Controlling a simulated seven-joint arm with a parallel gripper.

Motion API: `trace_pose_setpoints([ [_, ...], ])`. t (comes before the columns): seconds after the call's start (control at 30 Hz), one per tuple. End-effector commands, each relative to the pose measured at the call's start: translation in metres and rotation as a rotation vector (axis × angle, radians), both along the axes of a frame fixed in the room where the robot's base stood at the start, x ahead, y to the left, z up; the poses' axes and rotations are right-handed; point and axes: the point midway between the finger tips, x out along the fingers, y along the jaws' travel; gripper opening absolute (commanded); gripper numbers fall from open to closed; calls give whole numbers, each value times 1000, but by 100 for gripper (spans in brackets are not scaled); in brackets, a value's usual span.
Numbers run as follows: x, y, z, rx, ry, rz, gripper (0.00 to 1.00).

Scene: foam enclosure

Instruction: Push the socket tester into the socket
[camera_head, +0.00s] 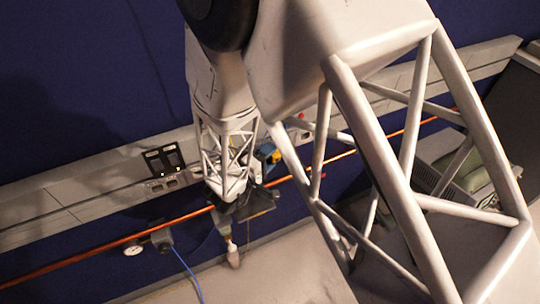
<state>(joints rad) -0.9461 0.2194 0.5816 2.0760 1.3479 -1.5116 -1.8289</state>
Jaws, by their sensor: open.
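The socket plates sit on the grey wall trunking left of my gripper: a black-framed pair (164,159) and a lower pale plate (168,184). My gripper (229,222) is at the end of the lattice arm, in front of the trunking and pipe. It is open, small and dark in this view. I cannot clearly identify the socket tester. A small blue and yellow item (267,153) shows just right of my wrist, partly hidden by my arm. A pale, pinkish-tipped item (232,254) shows just below the gripper; I cannot tell whether they touch.
An orange pipe (80,261) crosses the wall below the trunking (60,205). A round gauge (133,249) and a grey fitting with a blue cable (186,267) hang below it. Grey-green equipment (466,178) stands at right. The pale surface at bottom centre looks clear.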

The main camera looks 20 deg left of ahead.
Motion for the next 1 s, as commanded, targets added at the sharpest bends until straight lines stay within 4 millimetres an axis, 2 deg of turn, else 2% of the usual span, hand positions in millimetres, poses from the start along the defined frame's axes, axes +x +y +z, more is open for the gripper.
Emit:
trace_pose_setpoints([
  [0.7, -59, 24, 0, 0, 0, 1, 63],
  [1.0, -67, 28, 0, 0, 0, 0, 63],
])
